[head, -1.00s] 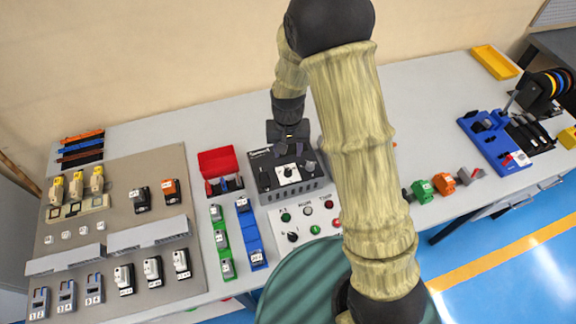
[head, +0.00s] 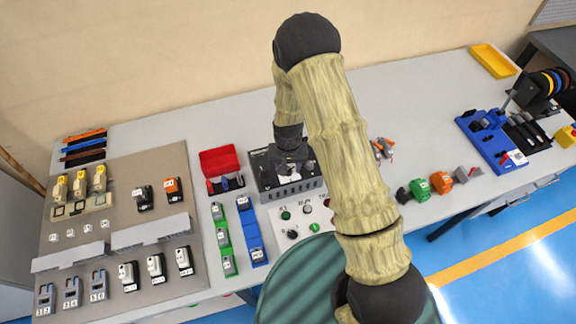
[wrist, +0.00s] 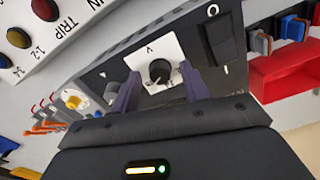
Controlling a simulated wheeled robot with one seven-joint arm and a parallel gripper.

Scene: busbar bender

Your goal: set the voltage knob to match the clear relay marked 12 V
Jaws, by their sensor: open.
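The voltage knob (wrist: 160,71) is black and round, on a white plate marked V on the front of a dark supply box (wrist: 215,45). My gripper (wrist: 162,84) is open, with one purple finger on each side of the knob; I cannot tell whether they touch it. In the head view my gripper is over the supply box (head: 272,187) and hides the knob. A dark relay with a pale top (head: 143,196) stands on the grey panel, beside an orange one (head: 172,189). Their markings are too small to read, so I cannot tell which is the 12 V relay.
A rocker switch (wrist: 222,37) sits beside the knob plate. A button panel (head: 300,221) is in front of the box. A red bin (head: 219,163) and green and blue terminal blocks (head: 249,230) stand to the left. The table behind is clear.

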